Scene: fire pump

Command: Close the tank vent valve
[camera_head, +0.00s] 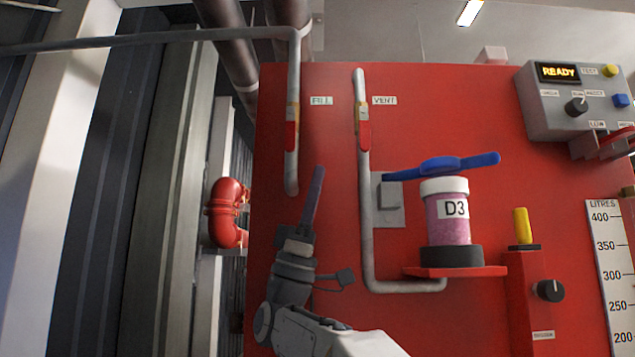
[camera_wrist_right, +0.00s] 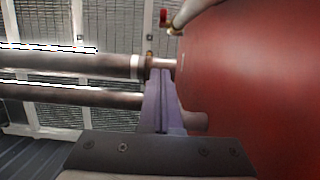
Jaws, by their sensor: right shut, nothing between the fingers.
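The vent valve (camera_head: 363,128) has a red lever on a brass body. It sits on the grey pipe beside the VENT label (camera_head: 384,100), and its lever points down along the pipe. A similar valve (camera_head: 292,128) with a red lever is on the pipe to its left, beside the FILL label (camera_head: 321,101). My right gripper (camera_head: 318,172) is shut and empty, pointing up below and between the two valves, apart from the vent lever in the picture. Its closed fingers (camera_wrist_right: 161,85) show in the wrist view, near the red tank's rounded edge. My left gripper is out of view.
A D3 canister (camera_head: 446,220) stands on a red shelf (camera_head: 480,271), with a blue lever (camera_head: 480,161) by its top. A grey control box (camera_head: 575,100) reads READY. The wrist view shows a red-handled valve (camera_wrist_right: 163,18) and brown pipes (camera_wrist_right: 70,64).

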